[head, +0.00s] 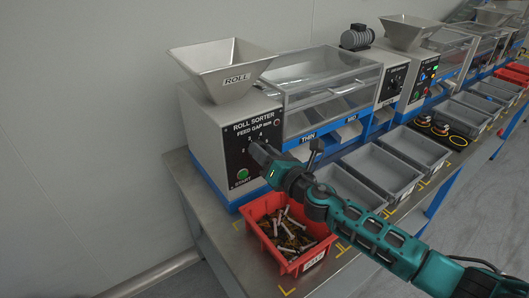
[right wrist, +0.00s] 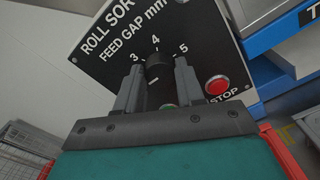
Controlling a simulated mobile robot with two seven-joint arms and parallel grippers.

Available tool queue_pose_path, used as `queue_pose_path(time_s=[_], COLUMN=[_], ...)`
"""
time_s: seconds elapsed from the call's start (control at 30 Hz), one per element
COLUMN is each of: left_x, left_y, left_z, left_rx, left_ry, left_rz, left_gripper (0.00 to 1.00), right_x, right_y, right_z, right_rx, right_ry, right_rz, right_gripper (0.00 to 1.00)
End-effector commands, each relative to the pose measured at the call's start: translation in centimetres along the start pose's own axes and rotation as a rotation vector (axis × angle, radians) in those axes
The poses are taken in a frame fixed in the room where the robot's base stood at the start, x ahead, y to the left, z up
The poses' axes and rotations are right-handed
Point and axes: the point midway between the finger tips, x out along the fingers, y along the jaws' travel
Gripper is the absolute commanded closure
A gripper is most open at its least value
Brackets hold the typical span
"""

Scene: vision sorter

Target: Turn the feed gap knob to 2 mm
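The roll sorter (head: 215,135) stands at the left in the head view, with a black front panel (head: 262,128). In the right wrist view the feed gap knob (right wrist: 158,66) is a dark round knob on that panel. The marks 3, 4 and 5 show around it; the 2 mark is hidden. A pale line shows just below the knob; I cannot tell what setting it reads. My right gripper (head: 262,155) is at the panel. In the wrist view its fingers (right wrist: 159,80) flank the knob closely and appear shut on it. My left gripper is not in view.
A red stop button (right wrist: 217,85) is right of the knob; a green start button (head: 243,174) is low on the panel. A red bin (head: 262,242) of mixed pieces stands below my right arm. Grey bins (head: 380,170) line the bench to the right.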

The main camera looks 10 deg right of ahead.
Motion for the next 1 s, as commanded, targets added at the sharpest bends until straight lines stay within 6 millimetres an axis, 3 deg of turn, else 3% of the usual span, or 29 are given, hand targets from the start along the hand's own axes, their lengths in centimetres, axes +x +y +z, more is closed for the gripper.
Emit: queue_pose_path(time_s=[0.23,0.57,0.77,1.0], left_x=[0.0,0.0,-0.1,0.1], left_y=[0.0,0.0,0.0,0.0], left_z=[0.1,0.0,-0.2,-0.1], left_rx=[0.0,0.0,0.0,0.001], left_ry=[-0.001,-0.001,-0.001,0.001], left_rz=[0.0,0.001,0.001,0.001], left_gripper=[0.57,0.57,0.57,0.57], right_x=[0.0,-0.4,-3.2,-8.5], right_y=[0.0,0.0,-0.1,-0.1], right_z=[0.0,0.0,-0.1,-0.2], right_rx=[0.001,0.002,0.002,0.001], right_ry=[0.0,0.0,0.003,0.003], right_rz=[0.0,0.0,-0.001,0.0], right_gripper=[0.38,0.38,0.38,0.38])
